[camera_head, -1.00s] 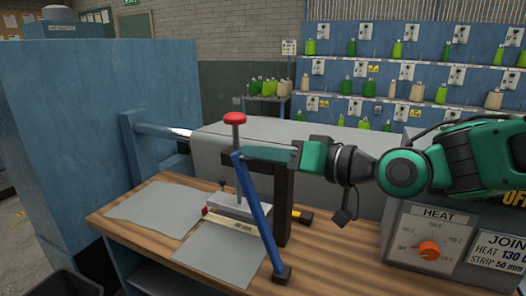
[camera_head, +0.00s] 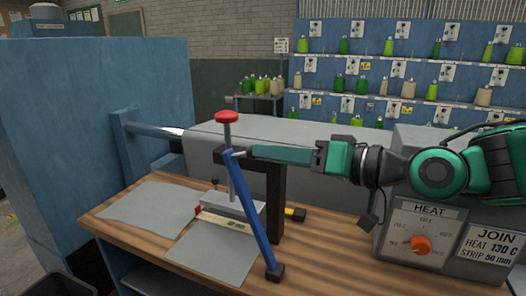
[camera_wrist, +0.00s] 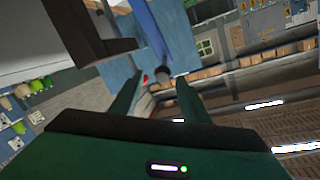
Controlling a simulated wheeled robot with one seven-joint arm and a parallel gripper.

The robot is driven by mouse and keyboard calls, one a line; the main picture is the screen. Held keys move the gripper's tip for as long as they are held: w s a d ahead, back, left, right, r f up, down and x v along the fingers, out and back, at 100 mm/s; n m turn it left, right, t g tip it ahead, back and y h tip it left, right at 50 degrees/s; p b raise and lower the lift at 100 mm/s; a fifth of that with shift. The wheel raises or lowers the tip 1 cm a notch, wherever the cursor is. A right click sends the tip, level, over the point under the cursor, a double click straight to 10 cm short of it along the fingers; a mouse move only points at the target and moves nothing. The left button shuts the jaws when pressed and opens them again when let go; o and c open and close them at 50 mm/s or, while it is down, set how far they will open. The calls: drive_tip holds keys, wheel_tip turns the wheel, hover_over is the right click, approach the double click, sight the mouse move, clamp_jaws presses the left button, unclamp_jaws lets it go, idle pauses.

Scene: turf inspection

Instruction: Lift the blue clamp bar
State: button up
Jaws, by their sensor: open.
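The blue clamp bar (camera_head: 250,212) leans steeply, its top beside the red-knobbed clamp rod (camera_head: 227,117) and its dark foot low at the bench's front. In the wrist view the bar (camera_wrist: 156,32) points toward my gripper, with a grey round end ahead of the gap between the fingers. My gripper (camera_head: 252,152) comes in level from the right, near the bar's top end. It also shows in the wrist view (camera_wrist: 158,95), with its two fingers apart and nothing held between them. Whether a finger touches the bar is unclear.
A dark upright frame (camera_head: 276,190) stands just behind the bar, under my gripper. Grey sheets (camera_head: 150,212) lie on the wooden bench (camera_head: 325,248). The heater box (camera_head: 425,236) stands at the right, and a blue panel (camera_head: 85,130) at the left.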

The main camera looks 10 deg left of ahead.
drive_tip(key=v, duration=0.5)
drive_tip(key=shift+s+d, duration=0.1)
drive_tip(key=shift+d, duration=0.25)
